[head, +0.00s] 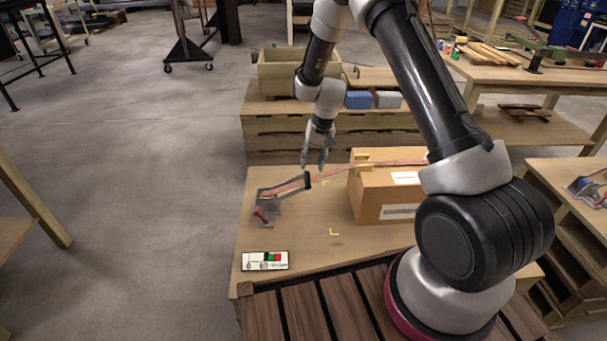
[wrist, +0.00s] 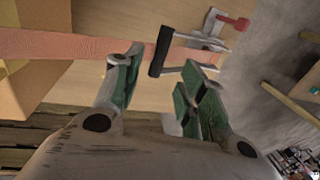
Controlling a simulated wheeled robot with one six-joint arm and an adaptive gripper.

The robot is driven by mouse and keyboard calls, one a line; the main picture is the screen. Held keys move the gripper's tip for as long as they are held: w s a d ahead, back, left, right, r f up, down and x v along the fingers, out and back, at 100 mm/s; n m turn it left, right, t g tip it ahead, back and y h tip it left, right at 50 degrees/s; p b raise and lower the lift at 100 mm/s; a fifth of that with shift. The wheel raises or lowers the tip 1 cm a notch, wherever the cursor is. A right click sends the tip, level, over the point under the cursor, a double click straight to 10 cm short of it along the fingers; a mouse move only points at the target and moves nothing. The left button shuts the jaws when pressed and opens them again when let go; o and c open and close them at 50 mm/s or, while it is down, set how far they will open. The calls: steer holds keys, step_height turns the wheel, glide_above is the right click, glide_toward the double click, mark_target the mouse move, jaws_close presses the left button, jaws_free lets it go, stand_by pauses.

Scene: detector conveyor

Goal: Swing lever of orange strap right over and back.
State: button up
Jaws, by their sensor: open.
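The orange strap (head: 335,173) runs across the table and over a cardboard box (head: 380,195); it is a broad pinkish-orange band in the wrist view (wrist: 70,45). Its grey ratchet (head: 268,205) with a red tab (head: 261,214) sits at the table's left. The lever (head: 290,186) is a grey frame ending in a black grip (wrist: 160,51), which points toward the box at a low slant. My gripper (head: 313,165) is open, just above the grip end. In the wrist view, the grip appears between and slightly beyond the fingertips (wrist: 163,62); contact cannot be told.
Yellow corner pieces (head: 362,156) sit on the box edge under the strap. A small label plate (head: 265,261) lies at the table's front left.

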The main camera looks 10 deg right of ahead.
mark_target(308, 178)
steer(key=f, duration=0.3)
steer(key=a+f, duration=0.1)
steer(key=f, duration=0.3)
steer(key=shift+a, duration=0.15)
steer(key=shift+r, duration=0.1)
jaws_close()
